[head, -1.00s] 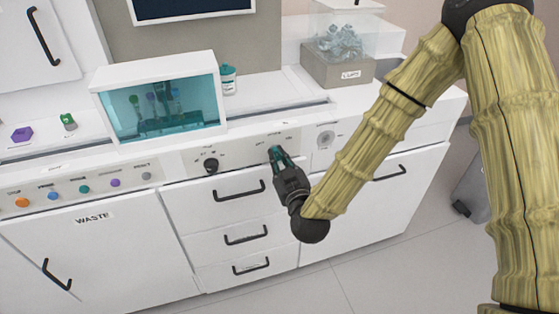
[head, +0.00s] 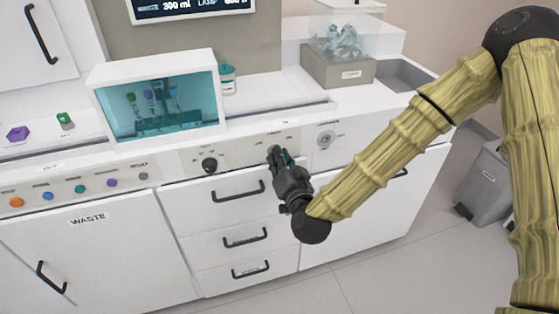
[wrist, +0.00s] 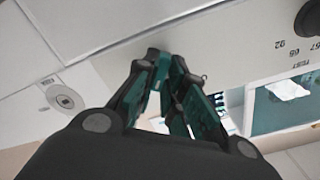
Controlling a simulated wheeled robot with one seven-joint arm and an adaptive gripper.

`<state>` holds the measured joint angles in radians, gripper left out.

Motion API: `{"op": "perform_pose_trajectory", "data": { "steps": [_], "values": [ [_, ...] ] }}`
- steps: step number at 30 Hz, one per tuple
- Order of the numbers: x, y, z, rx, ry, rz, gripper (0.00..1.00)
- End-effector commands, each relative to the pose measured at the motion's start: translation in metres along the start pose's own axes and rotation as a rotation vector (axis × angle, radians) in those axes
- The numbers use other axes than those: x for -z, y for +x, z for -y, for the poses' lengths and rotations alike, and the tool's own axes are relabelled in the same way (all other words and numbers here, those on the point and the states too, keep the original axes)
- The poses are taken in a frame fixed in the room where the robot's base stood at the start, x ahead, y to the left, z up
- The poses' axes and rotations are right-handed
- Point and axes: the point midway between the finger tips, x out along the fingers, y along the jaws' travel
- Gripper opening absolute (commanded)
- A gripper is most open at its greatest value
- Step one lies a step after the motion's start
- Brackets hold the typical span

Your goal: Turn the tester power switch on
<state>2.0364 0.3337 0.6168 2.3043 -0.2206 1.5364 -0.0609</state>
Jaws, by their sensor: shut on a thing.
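The tester's white control panel (head: 240,152) runs along the counter front, with a black round knob (head: 210,165) at its left. My gripper (head: 281,155) is at the panel's right part, its green-padded fingers close together against the panel face. The fingers hide the power switch between them; its lever cannot be made out. In the wrist view, my fingers (wrist: 168,65) are nearly together at the panel, and the knob (wrist: 308,18) shows at the upper right. The screen (head: 190,8) above the counter is lit with white text, including a lamp reading.
A glass-fronted case (head: 160,103) with tubes stands on the counter left of my gripper. A cups bin (head: 337,72) stands at the back right. A round lock-like fitting (head: 325,139) is right of my fingers. Drawers with black handles (head: 238,196) lie below.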

Motion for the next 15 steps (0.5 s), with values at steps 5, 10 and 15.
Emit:
{"op": "perform_pose_trajectory", "data": {
  "steps": [5,10,15],
  "values": [
    [0.0011,0.0003,-0.0017,-0.003,0.088,-0.004,0.00],
    [0.0014,0.0004,-0.0013,-0.002,0.137,-0.004,0.00],
    [0.0018,0.0005,-0.0011,-0.002,0.156,-0.005,0.00]
  ]
}}
